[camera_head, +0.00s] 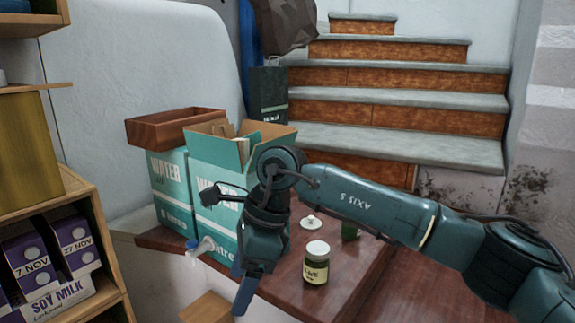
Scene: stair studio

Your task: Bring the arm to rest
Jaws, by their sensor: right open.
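My right arm reaches in from the right across the view, in front of the wooden table. Its gripper (244,285) hangs down at the table's front left edge, with the fingers pointing down. It is open, and I see nothing between the fingers. My left gripper is not in view. The forearm hides part of the table's back and right side.
A jar with a white lid (316,262) stands right of the gripper. A white lid-like piece (311,222) and a partly hidden green item (350,231) lie behind. Teal water boxes (171,180) stand left, one under a wooden tray (160,129). Shelves (95,230) and stairs (400,105) flank the table.

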